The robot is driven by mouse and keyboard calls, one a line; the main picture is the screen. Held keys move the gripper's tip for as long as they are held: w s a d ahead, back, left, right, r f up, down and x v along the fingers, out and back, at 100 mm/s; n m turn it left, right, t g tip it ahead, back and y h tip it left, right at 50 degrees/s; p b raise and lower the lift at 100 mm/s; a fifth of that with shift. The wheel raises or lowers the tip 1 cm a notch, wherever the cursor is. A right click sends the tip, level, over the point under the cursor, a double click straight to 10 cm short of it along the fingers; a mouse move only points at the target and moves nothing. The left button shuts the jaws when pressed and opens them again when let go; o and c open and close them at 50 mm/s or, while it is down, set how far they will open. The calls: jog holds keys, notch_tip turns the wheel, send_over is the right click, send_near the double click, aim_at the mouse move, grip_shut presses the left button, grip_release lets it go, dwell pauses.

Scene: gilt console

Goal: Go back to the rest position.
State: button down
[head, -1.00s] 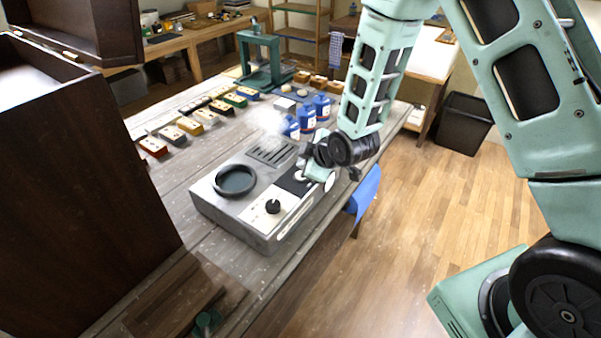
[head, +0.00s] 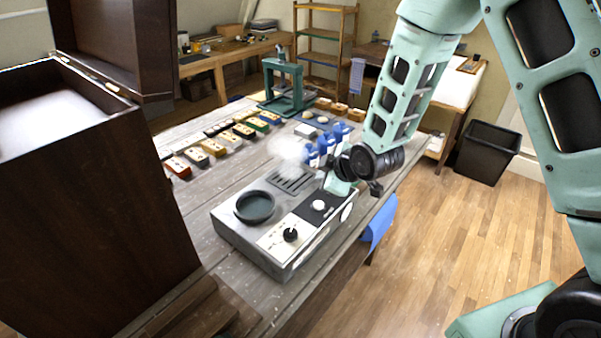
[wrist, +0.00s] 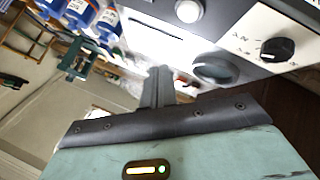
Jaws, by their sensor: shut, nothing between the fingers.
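My gripper (head: 340,186) is above the back right end of the grey machine (head: 245,241) in the head view, partly hidden by my wrist. In the wrist view my gripper's fingers (wrist: 158,87) are together with nothing between them. The machine has a white round button (head: 318,205) on a black panel and a black knob (head: 290,235) on a white panel. The button (wrist: 189,10) and knob (wrist: 277,49) also show in the wrist view, clear of the fingers.
Blue bottles (head: 326,144) stand behind the machine near my wrist. Whitish vapour (head: 290,148) hangs over its grille. A dark wooden cabinet (head: 95,215) fills the left. Coloured blocks (head: 214,147) line the table, and a green press (head: 283,88) stands farther back.

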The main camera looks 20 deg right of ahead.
jog(key=s+a+m+g+b, duration=0.1)
jog(key=s+a+g+b, duration=0.2)
jog(key=s, duration=0.4)
jog(key=s+a+m+g+b, duration=0.1)
jog(key=s+a+b, duration=0.35)
jog(key=s, duration=0.25)
jog(key=s+r+m+g+h+b, duration=0.1)
jog(key=s+g+b, duration=0.3)
jog(key=s, duration=1.4)
jog(key=shift+s+d+r+m+g+h, duration=0.25)
jog(key=shift+d+r+m+g+h, duration=0.25)
jog(key=shift+m, duration=0.4)
jog(key=shift+a+f, duration=0.15)
